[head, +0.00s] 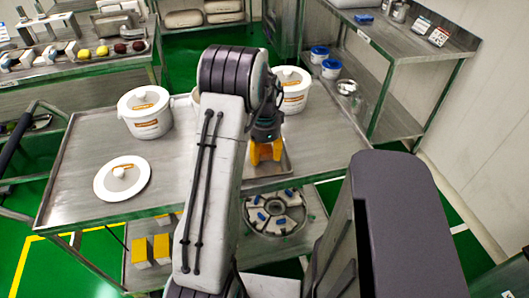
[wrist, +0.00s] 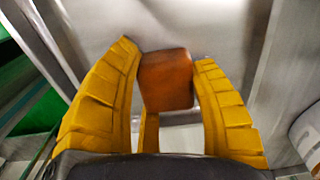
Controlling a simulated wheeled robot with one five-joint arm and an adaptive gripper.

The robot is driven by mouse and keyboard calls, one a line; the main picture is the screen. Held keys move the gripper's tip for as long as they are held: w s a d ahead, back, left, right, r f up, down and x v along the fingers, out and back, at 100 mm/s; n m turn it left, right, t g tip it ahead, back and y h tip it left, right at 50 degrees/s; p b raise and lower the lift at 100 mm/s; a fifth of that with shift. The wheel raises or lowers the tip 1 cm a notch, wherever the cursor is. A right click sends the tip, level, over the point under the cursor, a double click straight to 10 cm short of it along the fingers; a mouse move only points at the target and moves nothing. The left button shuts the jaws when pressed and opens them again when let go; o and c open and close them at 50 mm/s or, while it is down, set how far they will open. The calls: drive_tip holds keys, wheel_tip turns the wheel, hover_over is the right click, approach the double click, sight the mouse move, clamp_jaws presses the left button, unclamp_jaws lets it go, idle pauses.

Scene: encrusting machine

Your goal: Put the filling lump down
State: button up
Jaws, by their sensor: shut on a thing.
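The filling lump is a brown block (wrist: 166,80) between the yellow fingers of my gripper (wrist: 168,85) in the wrist view. The fingers press on its left and right sides.
On the steel table (head: 80,150) stand a white pot (head: 145,112) at left and another white pot (head: 291,90) behind my gripper. A round tray with blue parts (head: 275,212) is on the lower shelf. The table's middle left is clear.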

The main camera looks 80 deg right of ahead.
drive_tip(key=shift+f, duration=0.25)
drive_tip(key=o, duration=1.2)
drive_tip(key=shift+r, duration=0.1)
